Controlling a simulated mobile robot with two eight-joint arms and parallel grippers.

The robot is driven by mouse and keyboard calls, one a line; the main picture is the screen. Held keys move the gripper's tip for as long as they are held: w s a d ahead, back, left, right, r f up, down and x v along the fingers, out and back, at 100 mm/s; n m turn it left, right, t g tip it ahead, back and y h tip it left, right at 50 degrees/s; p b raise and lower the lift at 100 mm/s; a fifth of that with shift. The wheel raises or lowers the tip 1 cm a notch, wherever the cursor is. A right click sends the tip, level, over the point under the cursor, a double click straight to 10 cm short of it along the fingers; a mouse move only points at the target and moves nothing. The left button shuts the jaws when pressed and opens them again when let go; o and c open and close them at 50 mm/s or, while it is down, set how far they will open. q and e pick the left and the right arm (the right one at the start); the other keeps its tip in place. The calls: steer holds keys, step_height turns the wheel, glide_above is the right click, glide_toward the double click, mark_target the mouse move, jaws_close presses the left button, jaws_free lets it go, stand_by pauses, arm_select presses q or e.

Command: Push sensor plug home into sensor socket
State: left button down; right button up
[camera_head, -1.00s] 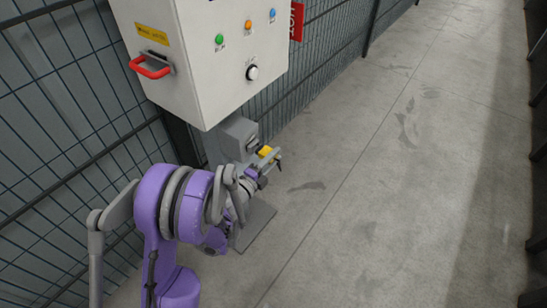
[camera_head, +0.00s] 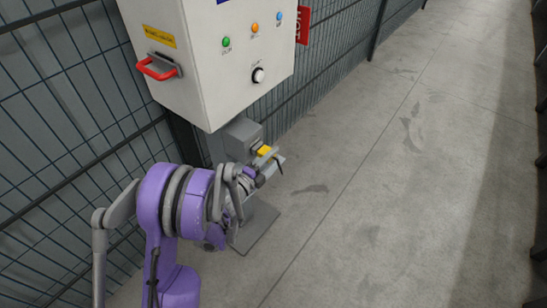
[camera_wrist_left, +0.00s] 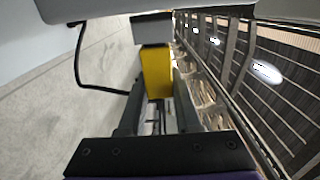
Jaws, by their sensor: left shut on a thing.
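The yellow sensor plug (camera_head: 265,151) is held in my left gripper (camera_head: 269,166), below the cabinet. In the left wrist view the plug (camera_wrist_left: 156,70) stands between the two fingers of my left gripper (camera_wrist_left: 160,115), which is shut on it. The grey sensor socket box (camera_head: 240,137) is under the cabinet, and the plug is close at its front side. In the wrist view a grey block (camera_wrist_left: 151,29) meets the far end of the plug. I cannot tell how deep the plug sits. My right gripper is out of view.
The cabinet (camera_head: 205,60) with a red handle (camera_head: 158,69) hangs just above the socket. A wire mesh fence (camera_head: 60,120) runs behind. A black cable (camera_wrist_left: 88,75) loops left of the plug in the wrist view. The floor on the right is clear.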

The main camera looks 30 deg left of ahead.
arm_select(q)
steer(key=shift+a, duration=0.25)
steer(key=c, duration=0.5)
jaws_free()
steer(key=s, duration=0.7)
steer(key=s+a+p, duration=0.1)
steer(key=s, duration=0.2)
steer(key=shift+s, duration=0.4)
